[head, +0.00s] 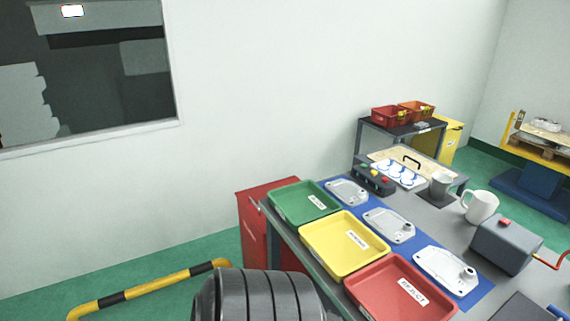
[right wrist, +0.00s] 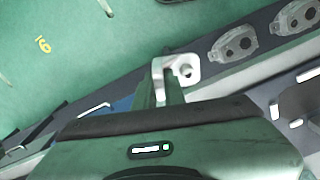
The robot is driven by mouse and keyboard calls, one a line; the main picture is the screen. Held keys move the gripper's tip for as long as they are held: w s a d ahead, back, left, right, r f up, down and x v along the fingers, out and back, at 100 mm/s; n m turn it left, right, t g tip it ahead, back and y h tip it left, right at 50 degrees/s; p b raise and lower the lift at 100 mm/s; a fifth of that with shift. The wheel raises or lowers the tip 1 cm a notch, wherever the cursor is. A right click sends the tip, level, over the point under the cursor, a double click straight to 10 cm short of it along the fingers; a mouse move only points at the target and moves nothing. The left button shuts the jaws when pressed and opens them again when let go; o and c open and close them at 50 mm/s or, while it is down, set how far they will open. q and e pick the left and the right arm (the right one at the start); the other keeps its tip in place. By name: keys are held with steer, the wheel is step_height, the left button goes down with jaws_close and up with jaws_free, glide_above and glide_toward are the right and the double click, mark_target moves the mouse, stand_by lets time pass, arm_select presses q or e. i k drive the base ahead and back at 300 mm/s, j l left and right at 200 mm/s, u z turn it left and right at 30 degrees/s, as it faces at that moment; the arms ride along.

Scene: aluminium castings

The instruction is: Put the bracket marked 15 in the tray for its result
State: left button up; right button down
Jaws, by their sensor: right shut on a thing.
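My right gripper (right wrist: 168,92) is shut on a small pale metal bracket (right wrist: 184,68) with a round hole or boss. No number is legible on the bracket. Three labelled trays stand in a row in the head view: a green tray (head: 290,212), a yellow tray (head: 318,236) and a red tray (head: 372,297). The red label looks like REJECT; the other two labels are too small to read surely. All three trays look empty. Neither gripper shows in the head view.
Three pale castings (head: 346,190) (head: 388,225) (head: 445,268) lie on a blue mat right of the trays. A grey box with a red button (head: 508,243), a white mug (head: 481,207) and a control box (head: 373,177) stand nearby. A yellow-black rail (head: 155,287) is at lower left.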

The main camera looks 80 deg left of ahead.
mark_target(304, 208)
steer(key=j+u, duration=0.15)
steer(key=u, duration=1.75)
steer(key=k+j, duration=0.05)
